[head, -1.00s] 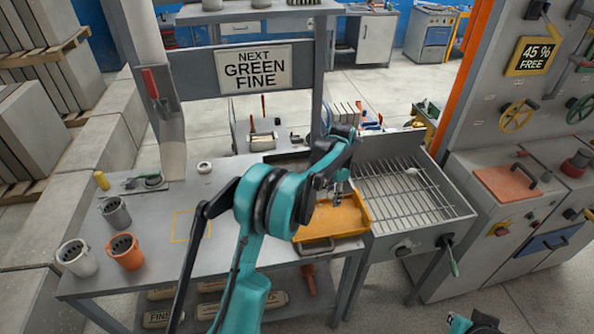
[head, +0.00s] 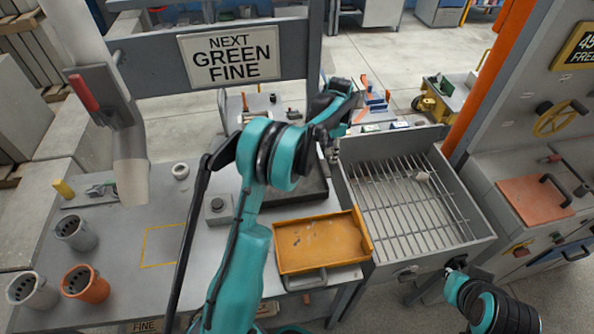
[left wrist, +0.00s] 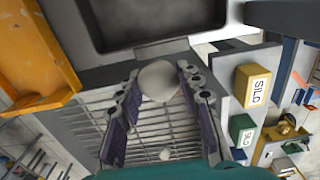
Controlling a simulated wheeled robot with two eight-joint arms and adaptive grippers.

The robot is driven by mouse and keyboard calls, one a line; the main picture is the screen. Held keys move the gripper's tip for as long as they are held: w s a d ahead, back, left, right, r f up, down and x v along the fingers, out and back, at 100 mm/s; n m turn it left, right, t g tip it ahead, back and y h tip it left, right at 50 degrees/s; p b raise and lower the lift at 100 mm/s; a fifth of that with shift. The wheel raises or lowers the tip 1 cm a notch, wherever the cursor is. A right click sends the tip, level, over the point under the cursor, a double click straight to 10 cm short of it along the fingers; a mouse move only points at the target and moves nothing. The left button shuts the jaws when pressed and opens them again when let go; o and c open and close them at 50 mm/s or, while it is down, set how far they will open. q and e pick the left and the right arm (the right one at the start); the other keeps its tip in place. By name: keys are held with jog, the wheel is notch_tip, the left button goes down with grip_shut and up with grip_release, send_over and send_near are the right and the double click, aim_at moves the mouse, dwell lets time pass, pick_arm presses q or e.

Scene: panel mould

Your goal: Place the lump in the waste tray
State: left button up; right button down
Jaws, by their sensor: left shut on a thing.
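A dark, deep tray (left wrist: 150,45) lies behind the orange tray. A small grey block with a knob (head: 217,206) stands left of it. Several cups, one orange (head: 86,283), stand at the bench's left. A sign post (head: 230,55) rises behind the bench.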

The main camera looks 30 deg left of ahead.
pick_arm(q)
jog(key=s+a+f, duration=0.1)
jog(key=a+f, duration=0.1)
jog(key=s+a+f, duration=0.2)
jog(key=a, duration=0.1)
jog(key=s+a+f+b, duration=0.1)
jog(key=s+a, duration=0.1)
jog(key=a, duration=0.1)
jog(key=shift+s+f, duration=0.15)
jog(key=shift+f, duration=0.25)
notch_tip(320, 180, down, 4)
jog(key=shift+a+f+b, duration=0.1)
jog(key=shift+b, duration=0.45)
jog(key=shift+s, duration=0.1)
jog(key=o, duration=0.8)
jog(key=shift+f, duration=0.1)
jog(key=o, duration=0.4)
